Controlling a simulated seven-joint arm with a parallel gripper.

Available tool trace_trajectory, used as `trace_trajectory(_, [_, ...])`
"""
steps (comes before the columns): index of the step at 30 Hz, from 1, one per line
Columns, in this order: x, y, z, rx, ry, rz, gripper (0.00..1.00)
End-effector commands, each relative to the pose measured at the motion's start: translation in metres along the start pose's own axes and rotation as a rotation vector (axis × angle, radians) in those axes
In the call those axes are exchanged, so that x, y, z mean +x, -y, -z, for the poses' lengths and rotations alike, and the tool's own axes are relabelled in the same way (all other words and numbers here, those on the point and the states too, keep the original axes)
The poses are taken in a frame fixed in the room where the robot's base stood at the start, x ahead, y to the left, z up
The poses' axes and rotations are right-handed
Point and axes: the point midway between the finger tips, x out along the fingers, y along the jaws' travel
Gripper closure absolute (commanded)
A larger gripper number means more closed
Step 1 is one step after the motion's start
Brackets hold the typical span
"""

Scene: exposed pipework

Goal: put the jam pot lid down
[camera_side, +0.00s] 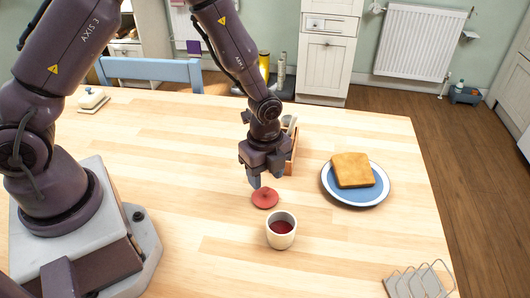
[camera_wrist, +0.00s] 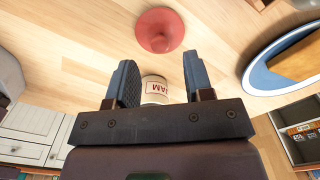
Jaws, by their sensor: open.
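The red jam pot lid (camera_side: 265,198) lies flat on the wooden table, beside the pot and apart from it. It also shows in the wrist view (camera_wrist: 160,30), beyond the fingertips. The cream jam pot (camera_side: 281,232) stands upright and uncovered, with dark red jam inside. Its JAM label shows in the wrist view (camera_wrist: 155,91), between the fingers and partly hidden by my gripper's body. My gripper (camera_side: 254,181) points down close to the lid, on its far side. In the wrist view its two fingers (camera_wrist: 157,62) are apart with nothing held between them.
A blue plate (camera_side: 327,187) with toast (camera_side: 352,170) is to the right. A wooden box (camera_side: 292,155) stands behind my gripper. A wire toast rack (camera_side: 420,283) is at the front right, and a butter dish (camera_side: 93,100) at the back left. Table left of the lid is clear.

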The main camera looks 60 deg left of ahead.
Motion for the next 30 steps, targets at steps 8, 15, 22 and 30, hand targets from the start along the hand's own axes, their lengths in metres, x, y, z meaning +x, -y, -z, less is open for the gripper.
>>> trace_trajectory(8, [-0.057,0.0,0.0,-0.002,0.0,0.003,0.53])
trace_trajectory(15, [-0.076,0.0,0.0,0.0,0.001,0.0,0.53])
trace_trajectory(22, [-0.108,-0.004,-0.006,-0.123,0.0,0.048,0.53])
trace_trajectory(30, [-0.214,-0.051,-0.029,-0.674,-0.066,0.22,0.53])
